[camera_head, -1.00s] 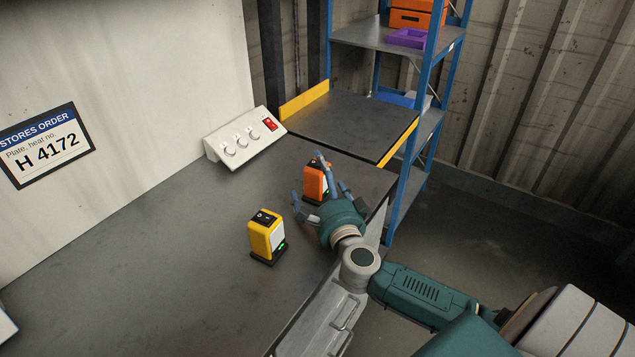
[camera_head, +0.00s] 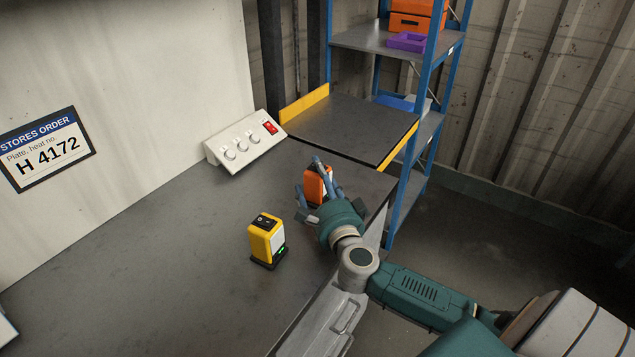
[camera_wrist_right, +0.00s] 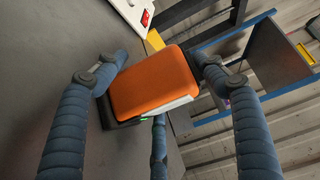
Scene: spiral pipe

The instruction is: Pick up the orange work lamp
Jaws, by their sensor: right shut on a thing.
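The orange work lamp (camera_head: 314,188) stands upright on the grey bench (camera_head: 170,270), near its right edge. My right gripper (camera_head: 318,188) is shut on the lamp, with its blue fingers around the body. In the right wrist view the lamp's orange face (camera_wrist_right: 155,82) fills the middle between the fingers, and a small green light shows at its base. Part of the lamp is hidden by the fingers in the head view. My left gripper is not in view.
A yellow lamp (camera_head: 266,239) stands on the bench to the left and nearer. A raised dark platform (camera_head: 350,127) and blue shelving (camera_head: 428,100) stand at the back right.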

